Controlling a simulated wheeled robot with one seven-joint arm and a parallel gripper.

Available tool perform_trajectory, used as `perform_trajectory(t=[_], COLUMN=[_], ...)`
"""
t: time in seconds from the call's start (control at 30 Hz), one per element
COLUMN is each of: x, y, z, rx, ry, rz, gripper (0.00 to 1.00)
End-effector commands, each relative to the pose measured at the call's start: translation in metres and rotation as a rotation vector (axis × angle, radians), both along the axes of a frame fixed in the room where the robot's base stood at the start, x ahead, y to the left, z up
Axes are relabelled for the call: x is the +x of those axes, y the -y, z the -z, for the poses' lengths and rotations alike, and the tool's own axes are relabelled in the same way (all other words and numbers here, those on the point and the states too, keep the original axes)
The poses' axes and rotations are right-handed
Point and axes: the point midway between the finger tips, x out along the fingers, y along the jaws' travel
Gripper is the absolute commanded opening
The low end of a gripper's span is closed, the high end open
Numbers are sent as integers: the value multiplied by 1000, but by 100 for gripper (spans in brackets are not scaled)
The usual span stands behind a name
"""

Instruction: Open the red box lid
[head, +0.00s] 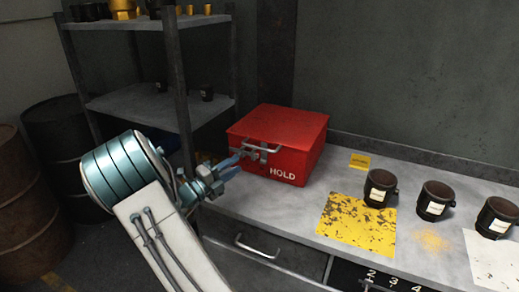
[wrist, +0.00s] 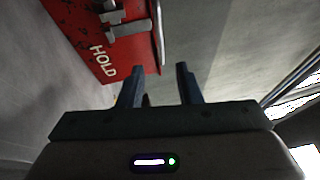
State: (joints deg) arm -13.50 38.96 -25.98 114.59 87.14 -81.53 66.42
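The red box (head: 285,158), marked HOLD, stands on the grey workbench with its lid (head: 282,122) shut. A metal handle bar (head: 262,148) and a latch are on its front. In the wrist view, the red box (wrist: 90,40) is at upper left, with the handle bar (wrist: 160,35) along its edge. My gripper (head: 238,166) is just in front of the box's left front side, near the handle. In the wrist view, my gripper (wrist: 160,69) has its two fingers apart with nothing between them. Whether a fingertip touches the box is unclear.
Three dark labelled cups, one of them a cup (head: 380,188) beside a yellow worn mat (head: 356,220), stand on the bench (head: 290,215) to the right. A metal shelf (head: 150,105) rises behind my arm. Barrels (head: 28,205) stand at left. A drawer handle (head: 256,250) sticks out below the bench top.

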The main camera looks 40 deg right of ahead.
Motion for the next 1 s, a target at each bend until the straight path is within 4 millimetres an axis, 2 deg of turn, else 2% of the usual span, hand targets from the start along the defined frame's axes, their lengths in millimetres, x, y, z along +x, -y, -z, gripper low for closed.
perform_trajectory(t=[0.3,0.5,0.7,0.97,1.0], x=[-1,0,0,0,0], y=[68,99,112,113,113], z=[-15,-19,-20,-20,-20], rx=[-1,0,1,1,1], ry=[-2,-1,-2,-3,-2], rz=[2,-2,-3,-4,-3], gripper=[31,31,31,31,26])
